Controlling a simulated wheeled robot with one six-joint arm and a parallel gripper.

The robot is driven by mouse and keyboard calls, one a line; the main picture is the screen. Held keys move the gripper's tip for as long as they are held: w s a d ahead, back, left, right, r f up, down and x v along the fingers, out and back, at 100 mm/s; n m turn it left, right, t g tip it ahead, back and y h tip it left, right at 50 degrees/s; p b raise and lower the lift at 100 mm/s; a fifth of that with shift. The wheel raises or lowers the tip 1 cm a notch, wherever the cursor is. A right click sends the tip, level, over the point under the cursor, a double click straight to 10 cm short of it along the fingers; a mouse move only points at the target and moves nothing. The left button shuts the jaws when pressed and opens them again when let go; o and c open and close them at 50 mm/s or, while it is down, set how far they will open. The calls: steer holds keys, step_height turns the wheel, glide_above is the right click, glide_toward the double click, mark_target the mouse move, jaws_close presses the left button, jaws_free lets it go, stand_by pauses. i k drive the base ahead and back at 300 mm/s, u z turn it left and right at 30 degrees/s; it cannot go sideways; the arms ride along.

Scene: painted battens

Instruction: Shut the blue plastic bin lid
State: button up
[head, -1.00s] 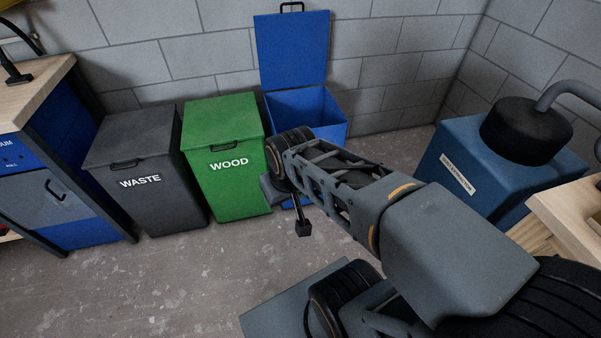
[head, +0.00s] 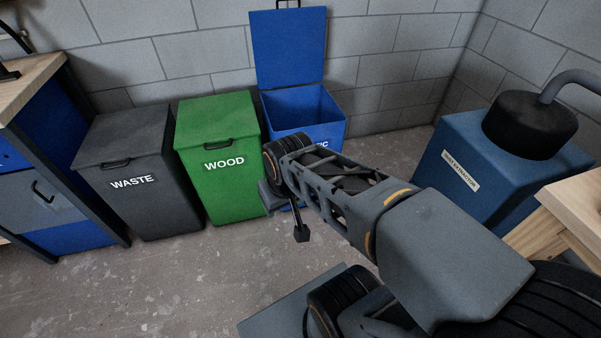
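The blue plastic bin (head: 281,132) stands against the block wall, right of the green bin. Its lid (head: 289,49) is up, standing nearly upright at the wall, with a dark handle at its top edge. The bin's inside shows from above. My arm covers much of the bin's front, leaving only the end of its white label in sight. My gripper (head: 301,234) hangs low in front of the bin, apart from the lid. Only one dark finger part shows clearly, so its opening cannot be read.
A green WOOD bin (head: 218,135) and a dark grey WASTE bin (head: 128,170), both closed, stand to the left. A blue workbench (head: 60,190) is at far left. A blue dust extractor (head: 464,160) stands at right, near a wooden top (head: 570,205). Floor at front left is clear.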

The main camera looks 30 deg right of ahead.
mark_target(288, 44)
steer(key=z, duration=0.55)
steer(key=i, duration=1.6)
steer(key=u, duration=0.05)
